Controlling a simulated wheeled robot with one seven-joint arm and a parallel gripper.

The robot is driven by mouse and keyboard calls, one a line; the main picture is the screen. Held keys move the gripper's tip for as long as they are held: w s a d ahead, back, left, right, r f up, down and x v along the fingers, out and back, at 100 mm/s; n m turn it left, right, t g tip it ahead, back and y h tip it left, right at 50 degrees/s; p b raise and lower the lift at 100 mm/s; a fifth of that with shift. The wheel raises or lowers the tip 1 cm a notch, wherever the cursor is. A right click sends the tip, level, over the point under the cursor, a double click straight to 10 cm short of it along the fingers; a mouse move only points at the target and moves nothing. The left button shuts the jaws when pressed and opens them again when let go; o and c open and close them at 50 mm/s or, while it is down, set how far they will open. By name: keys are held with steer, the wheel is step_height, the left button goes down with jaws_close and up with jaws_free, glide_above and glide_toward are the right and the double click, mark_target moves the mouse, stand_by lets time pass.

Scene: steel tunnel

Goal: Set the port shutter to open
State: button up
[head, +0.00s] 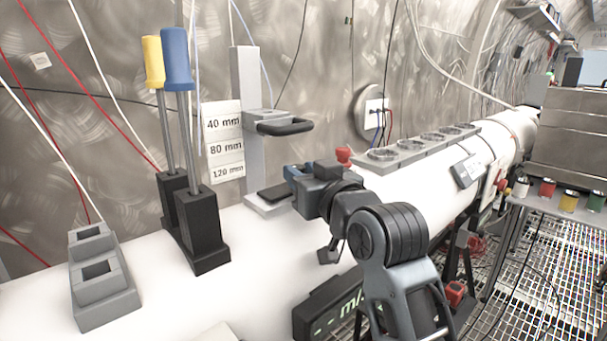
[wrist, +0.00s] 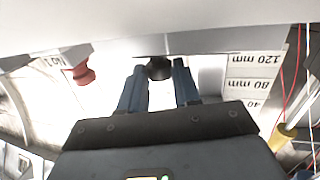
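My gripper (head: 308,172) is over the white pipe, to the right of the grey post, in the head view. Its two blue fingers stand apart in the wrist view (wrist: 159,68). A short dark round knob (wrist: 160,69) shows between the fingertips there; I cannot tell whether they touch it. My gripper hides this spot in the head view. A red knob (head: 343,155) sits just beyond my gripper and also shows left of the fingers in the wrist view (wrist: 83,75). No part is clearly readable as the port shutter, and its setting cannot be told.
A grey post (head: 247,105) with a black handle (head: 285,127) stands beside the 40, 80 and 120 mm labels (head: 224,148). Yellow-handled (head: 153,62) and blue-handled (head: 177,60) tools stand in black holders. A grey two-slot block (head: 101,278) is at left.

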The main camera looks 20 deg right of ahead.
jaws_close()
steer(key=shift+w+d, duration=0.2)
steer(key=shift+d, duration=0.5)
steer(key=shift+w+d, duration=0.25)
steer(key=shift+d, duration=0.5)
steer(key=shift+w+d, duration=0.2)
steer(key=shift+d, duration=0.5)
steer(key=o, duration=0.5)
jaws_free()
steer(key=shift+s+d+b, duration=0.2)
steer(key=shift+s+b, duration=0.25)
steer(key=shift+s, duration=3.4)
